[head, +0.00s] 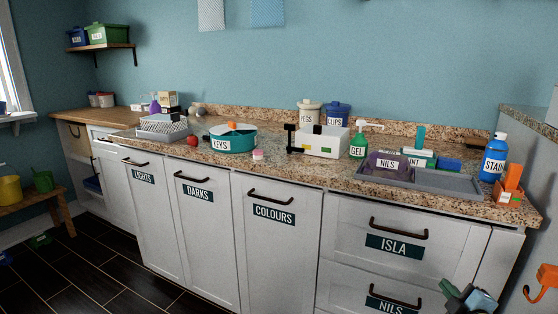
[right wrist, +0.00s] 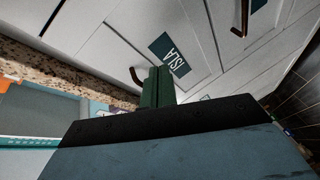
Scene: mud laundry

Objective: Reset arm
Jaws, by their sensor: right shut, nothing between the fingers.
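My right gripper (head: 450,289) is low at the bottom right of the head view, in front of the white drawers. In the right wrist view its dark green fingers (right wrist: 157,88) are together and hold nothing. They point toward the drawer front labelled ISLA (right wrist: 185,75), which also shows in the head view (head: 345,238). I cannot tell whether they touch it. My left gripper is not in view.
The granite counter (head: 285,170) holds a teal KEYS tub (head: 233,143), a white box (head: 320,146), a grey tray (head: 440,180) and a blue STAIN bottle (head: 494,158). Drawer handles (head: 398,228) stick out below. Dark floor (head: 90,265) is open at left.

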